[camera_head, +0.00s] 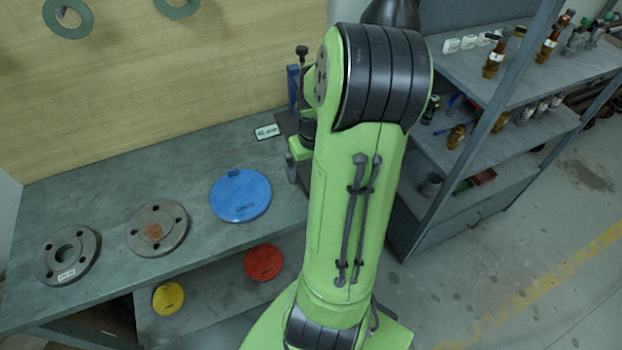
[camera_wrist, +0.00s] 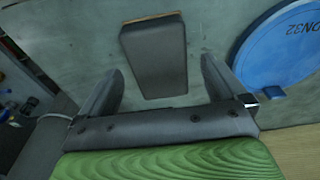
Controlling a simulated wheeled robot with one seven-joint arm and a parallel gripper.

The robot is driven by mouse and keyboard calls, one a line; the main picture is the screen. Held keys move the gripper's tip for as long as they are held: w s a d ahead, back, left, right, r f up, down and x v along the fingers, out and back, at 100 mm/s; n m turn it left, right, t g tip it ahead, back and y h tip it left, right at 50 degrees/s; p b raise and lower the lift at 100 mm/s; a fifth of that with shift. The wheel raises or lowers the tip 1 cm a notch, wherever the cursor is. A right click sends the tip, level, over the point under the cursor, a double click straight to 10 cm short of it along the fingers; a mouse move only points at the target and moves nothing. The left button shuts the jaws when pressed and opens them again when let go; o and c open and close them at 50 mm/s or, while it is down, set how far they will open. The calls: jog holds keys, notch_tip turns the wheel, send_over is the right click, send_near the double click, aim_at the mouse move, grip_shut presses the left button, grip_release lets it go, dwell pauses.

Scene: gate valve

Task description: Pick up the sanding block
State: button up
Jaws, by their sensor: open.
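The sanding block is a dark grey block (camera_wrist: 153,60) with a thin tan edge at its far end. It lies on the grey-green bench top in the wrist view, near the top middle. My gripper (camera_wrist: 161,65) is open, with one finger left of the block and one right of it. A gap shows between the block and each finger. I cannot tell how far the fingertips are above the bench. In the head view my green arm covers the block and most of the gripper.
A blue disc (camera_wrist: 281,48) lies right of the block; the head view shows it on the bench (camera_head: 100,190). Two grey flanges (camera_head: 157,229) (camera_head: 67,256) lie left of it. Yellow (camera_head: 168,298) and red (camera_head: 262,262) discs lie below. A shelf rack (camera_head: 455,160) stands right of my arm.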

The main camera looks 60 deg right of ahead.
notch_tip(320, 180, down, 3)
jog(key=shift+w+d+r, duration=0.1)
jog(key=shift+w+r, duration=0.05)
jog(key=shift+r, duration=0.2)
jog(key=c, duration=1.2)
notch_tip(320, 180, up, 10)
jog(key=p, duration=0.2)
jog(key=shift+p, duration=0.4)
jog(key=shift+c, duration=0.2)
